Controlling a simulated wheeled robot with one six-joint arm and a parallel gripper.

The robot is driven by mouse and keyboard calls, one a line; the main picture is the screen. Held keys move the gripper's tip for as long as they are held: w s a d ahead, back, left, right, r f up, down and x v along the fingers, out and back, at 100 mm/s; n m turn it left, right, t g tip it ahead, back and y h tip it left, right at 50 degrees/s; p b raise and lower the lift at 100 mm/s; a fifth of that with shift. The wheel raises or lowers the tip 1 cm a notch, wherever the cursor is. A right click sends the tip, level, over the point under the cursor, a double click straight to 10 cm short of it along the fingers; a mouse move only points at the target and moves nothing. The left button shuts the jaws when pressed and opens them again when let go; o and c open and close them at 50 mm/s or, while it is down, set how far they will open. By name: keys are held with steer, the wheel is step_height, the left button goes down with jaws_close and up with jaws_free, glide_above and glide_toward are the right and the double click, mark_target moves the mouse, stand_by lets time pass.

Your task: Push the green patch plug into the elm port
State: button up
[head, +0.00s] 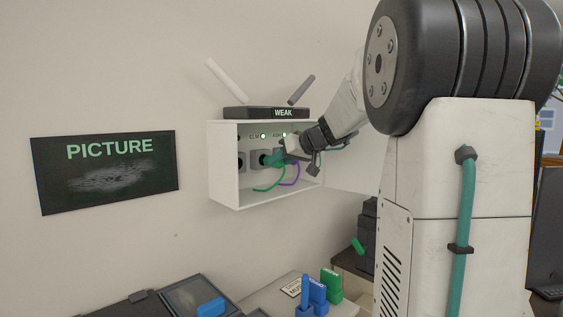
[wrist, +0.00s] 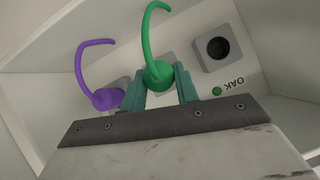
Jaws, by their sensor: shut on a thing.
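My gripper (head: 275,157) reaches into the white wall box and is shut on the green plug (wrist: 158,76), seen between its two teal fingers in the wrist view. The plug's green cable (wrist: 148,30) curls from it; in the head view the green cable (head: 268,188) hangs below. The plug is in front of the grey port block (head: 254,158) under the ELM label (head: 254,136). The contact between plug and port is hidden, so I cannot tell how far in it is. A green light (head: 263,136) shows beside the ELM label.
A purple plug (wrist: 107,98) with a purple cable stands beside the green one. The OAK port (wrist: 218,48) is empty. The box walls (head: 222,175) surround the ports closely. A black device (head: 265,112) with antennas sits on top. A PICTURE panel (head: 108,185) hangs left.

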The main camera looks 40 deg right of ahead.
steer(key=shift+w+a, duration=0.1)
steer(key=shift+w, duration=1.4)
steer(key=o, duration=1.1)
steer(key=shift+c, duration=0.2)
steer(key=v, duration=0.7)
steer(key=shift+s+r, duration=0.25)
steer(key=shift+s, duration=0.05)
